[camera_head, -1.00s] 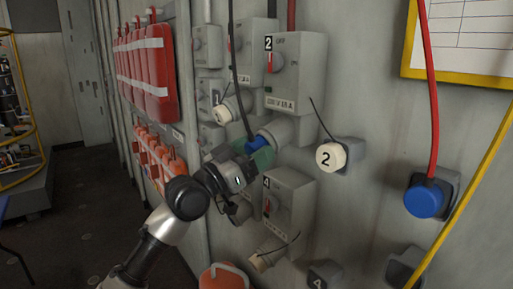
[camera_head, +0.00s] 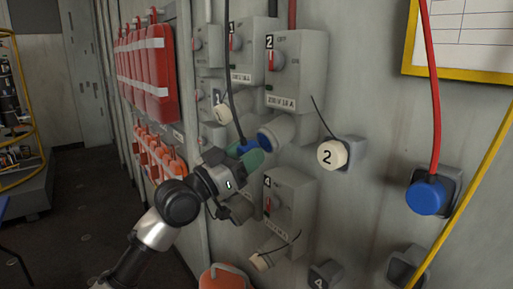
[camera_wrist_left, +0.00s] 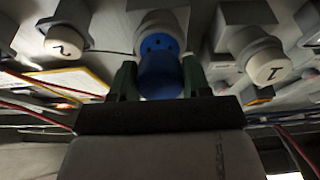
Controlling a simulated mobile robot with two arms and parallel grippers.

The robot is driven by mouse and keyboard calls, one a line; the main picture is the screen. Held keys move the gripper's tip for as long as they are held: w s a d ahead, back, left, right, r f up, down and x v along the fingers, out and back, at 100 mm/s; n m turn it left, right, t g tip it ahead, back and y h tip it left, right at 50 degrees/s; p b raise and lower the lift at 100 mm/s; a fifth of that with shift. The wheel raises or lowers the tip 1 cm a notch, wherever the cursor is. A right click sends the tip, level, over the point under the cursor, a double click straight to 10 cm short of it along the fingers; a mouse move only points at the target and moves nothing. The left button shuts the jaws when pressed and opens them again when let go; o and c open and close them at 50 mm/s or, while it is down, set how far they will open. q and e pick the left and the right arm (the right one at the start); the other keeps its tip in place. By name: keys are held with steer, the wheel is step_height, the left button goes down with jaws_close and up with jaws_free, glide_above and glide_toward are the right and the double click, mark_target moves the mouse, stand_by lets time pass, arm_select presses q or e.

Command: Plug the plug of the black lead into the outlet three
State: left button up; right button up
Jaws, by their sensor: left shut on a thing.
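My left gripper (camera_head: 250,158) has green fingertips and is shut on the blue plug (camera_head: 243,148). The black lead (camera_head: 231,75) runs from this plug up along the wall. A grey outlet with a blue face (camera_head: 268,140) is just right of the plug, under the box marked 2; a gap shows between them. In the left wrist view the plug (camera_wrist_left: 160,78) sits between the green fingers, with the outlet's holed blue face (camera_wrist_left: 160,44) beyond it. I cannot read a 3 on any outlet. My right gripper is out of view.
White caps marked 2 (camera_head: 332,154) and 1 (camera_head: 225,112) are nearby. The box marked 4 (camera_head: 288,195) is below. A blue plug on a red lead (camera_head: 428,196) is in a socket at right.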

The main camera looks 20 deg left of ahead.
arm_select(q)
steer(key=shift+s+a+f, duration=0.2)
steer(key=shift+s+f, duration=0.05)
steer(key=shift+s, duration=0.05)
steer(key=shift+b+v, duration=0.85)
steer(key=shift+v, duration=0.65)
